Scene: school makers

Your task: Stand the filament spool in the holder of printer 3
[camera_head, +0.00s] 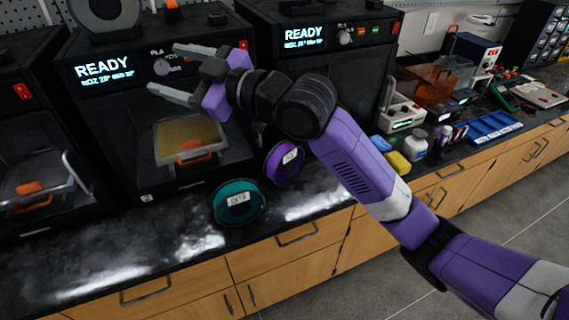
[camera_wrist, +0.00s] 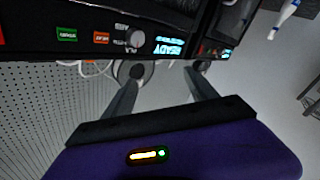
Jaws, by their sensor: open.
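A teal filament spool (camera_head: 226,214) with a white label leans on the dark counter in front of the printers. A purple spool (camera_head: 273,168) with a white label stands just behind and right of it. A grey spool (camera_head: 124,14) sits on top of the middle printer (camera_head: 110,45), whose front mark looks like a 2. Another printer (camera_head: 340,72) with a READY display stands to its right; its number is hidden, and I see no holder clearly. My gripper (camera_head: 170,68) is open and empty, raised before the middle printer's panel. Its fingers also show in the wrist view (camera_wrist: 162,78).
A third printer (camera_head: 30,130) stands at the left. Bottles, yellow and blue items, and a blue tray (camera_head: 494,126) crowd the counter at right. The counter's front left (camera_head: 70,270) is clear. My arm crosses in front of the right printer.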

